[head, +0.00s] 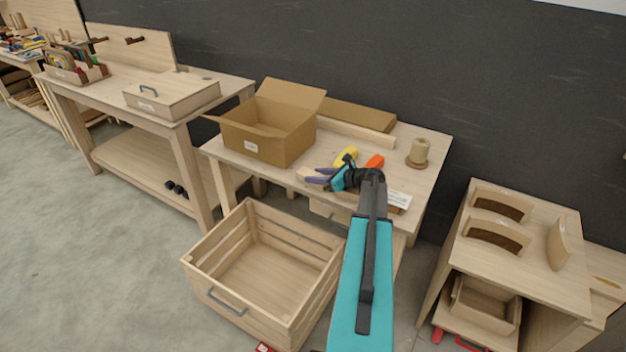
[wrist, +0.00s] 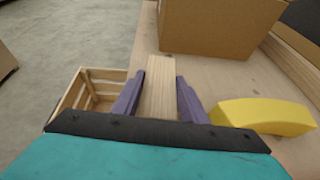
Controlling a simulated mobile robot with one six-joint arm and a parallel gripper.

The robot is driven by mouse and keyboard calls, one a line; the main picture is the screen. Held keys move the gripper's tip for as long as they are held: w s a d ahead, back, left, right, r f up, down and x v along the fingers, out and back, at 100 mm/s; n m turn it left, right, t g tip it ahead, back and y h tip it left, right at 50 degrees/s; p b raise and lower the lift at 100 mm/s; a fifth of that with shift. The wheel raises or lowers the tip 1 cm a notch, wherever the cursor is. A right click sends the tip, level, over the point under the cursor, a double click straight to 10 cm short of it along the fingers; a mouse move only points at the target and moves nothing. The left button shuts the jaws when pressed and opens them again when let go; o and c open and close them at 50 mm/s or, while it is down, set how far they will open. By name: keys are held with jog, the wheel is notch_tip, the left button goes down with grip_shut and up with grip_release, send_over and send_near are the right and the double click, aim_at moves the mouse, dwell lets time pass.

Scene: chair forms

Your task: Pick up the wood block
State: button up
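The wood block (wrist: 160,88) is a pale, long piece lying on the workbench in the wrist view. In the head view its end (head: 305,173) shows at the bench's front edge, left of the gripper. My gripper (head: 318,179) has purple fingers and reaches over the bench from the right. In the wrist view my gripper (wrist: 158,97) has one finger on each side of the block, with narrow gaps. It looks open around the block. Whether the fingertips touch it is hard to tell.
A yellow curved piece (wrist: 262,115) lies right of the gripper. An open cardboard box (head: 262,141) stands behind the block. A slatted crate (head: 228,304) stands on the floor below.

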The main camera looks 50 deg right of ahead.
jog(key=c, duration=0.4)
jog(key=shift+r, duration=0.15)
jog(key=shift+c, duration=0.2)
jog(key=shift+r+b, duration=0.6)
jog(key=shift+r, duration=0.6)
jog(key=s+a+r+b, duration=0.2)
jog(key=s+a+b, duration=0.2)
jog(key=s+a, duration=0.6)
jog(key=shift+a+r, duration=0.2)
jog(key=shift+a, duration=1)
jog(key=shift+a, duration=0.1)
